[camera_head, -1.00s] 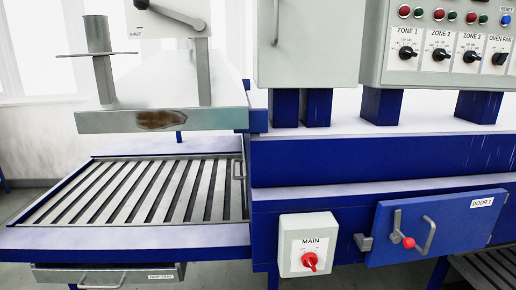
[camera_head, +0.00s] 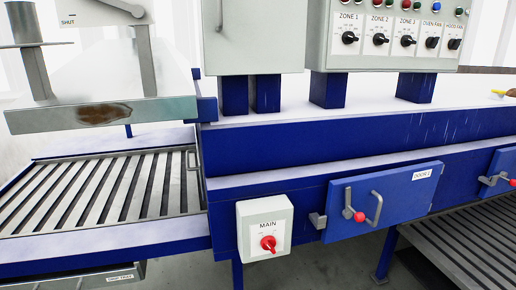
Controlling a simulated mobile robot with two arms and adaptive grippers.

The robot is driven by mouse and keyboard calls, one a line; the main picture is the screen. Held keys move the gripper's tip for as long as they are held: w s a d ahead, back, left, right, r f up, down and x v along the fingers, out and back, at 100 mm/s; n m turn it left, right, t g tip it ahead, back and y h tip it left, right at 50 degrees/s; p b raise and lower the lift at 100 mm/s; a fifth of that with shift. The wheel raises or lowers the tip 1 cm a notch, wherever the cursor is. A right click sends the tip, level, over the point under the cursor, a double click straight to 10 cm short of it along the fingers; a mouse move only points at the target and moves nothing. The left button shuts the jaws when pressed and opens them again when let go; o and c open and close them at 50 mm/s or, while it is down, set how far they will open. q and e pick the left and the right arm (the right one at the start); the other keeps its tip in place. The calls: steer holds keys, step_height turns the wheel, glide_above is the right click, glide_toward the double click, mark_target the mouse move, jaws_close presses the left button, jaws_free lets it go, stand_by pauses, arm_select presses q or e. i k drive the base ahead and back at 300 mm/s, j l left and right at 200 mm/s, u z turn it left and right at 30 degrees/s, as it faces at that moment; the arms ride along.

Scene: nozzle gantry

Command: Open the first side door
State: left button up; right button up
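The first side door, a blue panel labelled DOOR 1 (camera_head: 400,204), is on the front of the blue machine, right of centre. It looks closed. It carries a grey bar handle (camera_head: 376,207) and a grey lever with a red knob (camera_head: 359,216). A small grey latch piece (camera_head: 318,220) sits at its left edge. Neither of my grippers is in view.
The grey MAIN switch box (camera_head: 266,228) projects from the machine left of the door. A second blue door (camera_head: 503,165) is at the right edge. A slatted rack (camera_head: 465,245) lies below the doors. A slatted conveyor bed (camera_head: 110,190) is at left.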

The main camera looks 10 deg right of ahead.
mark_target(386, 199)
steer(key=z, duration=1.3)
